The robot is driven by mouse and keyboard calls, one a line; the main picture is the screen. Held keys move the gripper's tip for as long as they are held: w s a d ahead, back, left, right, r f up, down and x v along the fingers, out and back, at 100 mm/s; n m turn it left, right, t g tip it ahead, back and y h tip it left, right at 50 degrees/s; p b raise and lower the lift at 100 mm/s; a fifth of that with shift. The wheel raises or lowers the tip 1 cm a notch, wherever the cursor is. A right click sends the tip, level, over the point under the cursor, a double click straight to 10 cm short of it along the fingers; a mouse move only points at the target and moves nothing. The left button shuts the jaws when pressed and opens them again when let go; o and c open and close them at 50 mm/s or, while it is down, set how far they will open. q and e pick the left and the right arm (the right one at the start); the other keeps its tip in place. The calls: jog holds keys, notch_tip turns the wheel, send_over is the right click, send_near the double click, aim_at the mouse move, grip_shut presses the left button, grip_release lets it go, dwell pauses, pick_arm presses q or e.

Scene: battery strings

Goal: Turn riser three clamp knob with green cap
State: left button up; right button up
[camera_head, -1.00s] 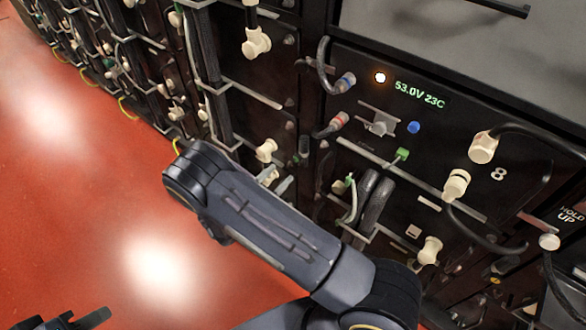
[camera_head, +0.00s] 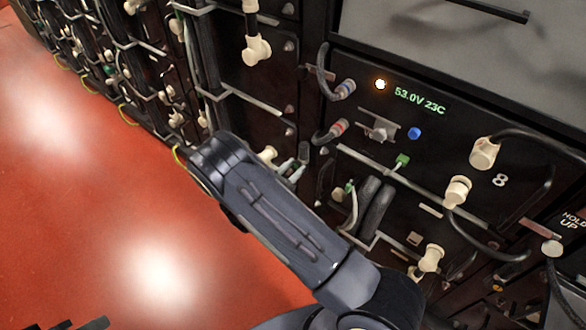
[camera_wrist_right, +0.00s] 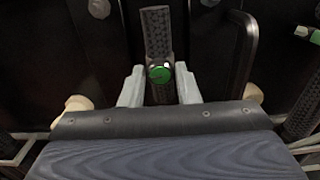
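The knob with the green cap (camera_wrist_right: 160,73) shows in the right wrist view as a dark ridged cylinder, its green end facing the camera. My right gripper (camera_wrist_right: 160,88) has one pale finger on each side of it; narrow dark gaps seem to separate fingers and knob, so it looks open around the knob. In the head view the right gripper (camera_head: 290,171) is small, partly hidden behind my own wrist, close to the rack front. I cannot make out the green cap there. Only a dark tip of my left gripper (camera_head: 88,324) shows at the bottom left edge.
A battery module (camera_head: 455,140) with a lit display, cables and pale connectors (camera_head: 457,190) stands right of my right gripper. A black handle (camera_wrist_right: 242,50) stands right of the knob in the wrist view. The red floor (camera_head: 90,190) is clear on the left.

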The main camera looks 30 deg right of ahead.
jog(key=c, duration=0.5)
jog(key=m+b, duration=0.3)
jog(key=m, duration=0.2)
jog(key=shift+f, duration=0.2)
jog(key=m+b, duration=0.4)
jog(key=m, duration=0.1)
jog(key=shift+m, duration=0.3)
jog(key=m+b, duration=0.4)
jog(key=m, duration=0.1)
jog(key=shift+f+b, duration=0.1)
jog(key=shift+b, duration=0.25)
jog(key=m+b, duration=0.2)
jog(key=m, duration=0.1)
jog(key=shift+b, duration=0.3)
jog(key=shift+r+m+b, duration=0.2)
jog(key=shift+m+b, duration=0.4)
jog(key=shift+m, duration=0.2)
